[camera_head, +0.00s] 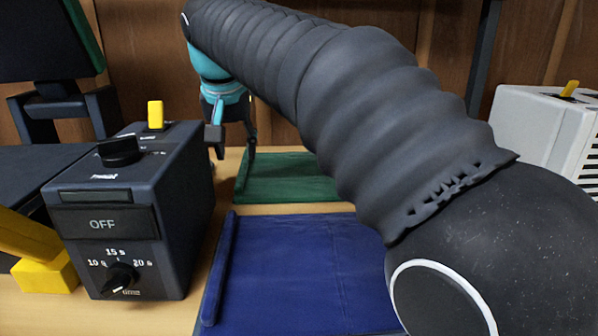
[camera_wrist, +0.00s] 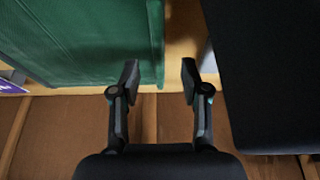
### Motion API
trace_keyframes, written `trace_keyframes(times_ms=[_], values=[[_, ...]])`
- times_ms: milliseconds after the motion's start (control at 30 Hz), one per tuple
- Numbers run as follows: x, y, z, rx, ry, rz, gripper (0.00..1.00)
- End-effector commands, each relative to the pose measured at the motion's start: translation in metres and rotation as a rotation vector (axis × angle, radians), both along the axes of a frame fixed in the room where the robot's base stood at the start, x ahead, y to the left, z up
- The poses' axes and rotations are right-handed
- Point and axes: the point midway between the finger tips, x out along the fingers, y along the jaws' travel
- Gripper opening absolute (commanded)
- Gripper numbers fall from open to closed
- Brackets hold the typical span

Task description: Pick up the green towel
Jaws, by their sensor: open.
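The green towel (camera_head: 290,180) lies flat on the wooden table behind a blue towel, with a raised folded edge along its left side. My arm hides part of its right side. In the wrist view the green towel (camera_wrist: 75,40) fills the upper left, and its folded edge runs down to between my fingertips. My gripper (camera_head: 234,154) is open and points down by the towel's left folded edge. In the wrist view my gripper (camera_wrist: 160,72) has its fingers apart, with nothing held. I cannot tell whether the fingers touch the towel.
A dark control box (camera_head: 140,215) with knobs stands left of the towels; a dark block (camera_wrist: 268,70) is close to my right finger in the wrist view. The blue towel (camera_head: 295,275) lies in front. A light grey machine (camera_head: 535,125) stands at the right. A wooden wall (camera_head: 150,50) is behind.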

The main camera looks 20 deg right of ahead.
Motion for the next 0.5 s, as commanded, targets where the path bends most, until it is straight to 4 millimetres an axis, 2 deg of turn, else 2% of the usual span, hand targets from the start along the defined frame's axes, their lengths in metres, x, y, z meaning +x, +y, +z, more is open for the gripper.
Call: trace_keyframes(times_ms=[333,500], values=[[0.018,-0.007,-0.044,-0.002,0.000,-0.006,0.46],[0.023,-0.007,-0.056,-0.001,-0.003,-0.004,0.46]])
